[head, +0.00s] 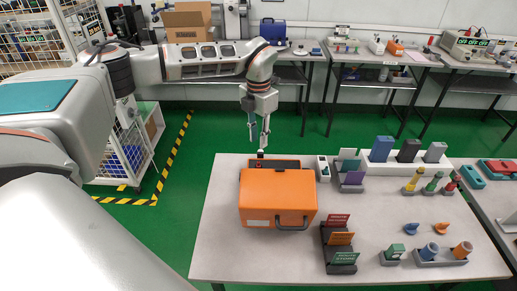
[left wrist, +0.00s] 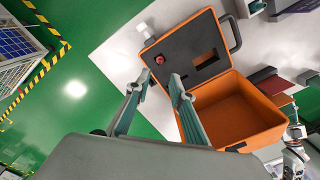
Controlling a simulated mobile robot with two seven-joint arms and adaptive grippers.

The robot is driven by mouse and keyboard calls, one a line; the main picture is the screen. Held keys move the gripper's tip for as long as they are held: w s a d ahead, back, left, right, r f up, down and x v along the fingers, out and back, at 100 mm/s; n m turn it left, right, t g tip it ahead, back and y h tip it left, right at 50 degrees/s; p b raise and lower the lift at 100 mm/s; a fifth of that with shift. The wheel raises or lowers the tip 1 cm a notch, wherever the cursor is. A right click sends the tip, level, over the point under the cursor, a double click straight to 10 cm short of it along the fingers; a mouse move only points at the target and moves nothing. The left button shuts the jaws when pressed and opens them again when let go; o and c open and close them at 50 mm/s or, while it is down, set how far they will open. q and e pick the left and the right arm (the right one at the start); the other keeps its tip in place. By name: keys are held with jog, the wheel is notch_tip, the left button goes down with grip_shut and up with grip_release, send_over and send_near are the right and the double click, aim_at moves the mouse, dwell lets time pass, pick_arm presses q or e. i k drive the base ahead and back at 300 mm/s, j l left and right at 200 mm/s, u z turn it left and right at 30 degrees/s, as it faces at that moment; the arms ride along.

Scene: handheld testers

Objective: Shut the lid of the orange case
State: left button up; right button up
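The orange case (head: 278,193) sits on the left part of the pale table, with a dark handle (head: 292,224) at its near side. In the left wrist view the case stands open: one half is a hollow orange shell (left wrist: 235,105), the other holds a dark panel (left wrist: 185,42) with cutouts and a red knob (left wrist: 160,59). My left gripper (head: 258,145) points down over the case's far edge. Its fingers (left wrist: 159,78) are apart with nothing between them, overlapping the case in the wrist view; contact cannot be told.
Right of the case stand upright cards in dark holders (head: 341,240), a small white device (head: 323,168), grey and blue blocks (head: 381,149) and coloured plugs (head: 432,183). The table's left front corner (head: 225,260) is bare. Green floor lies beyond the far edge.

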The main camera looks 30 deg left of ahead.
aim_at(283, 199)
jog(key=k, duration=1)
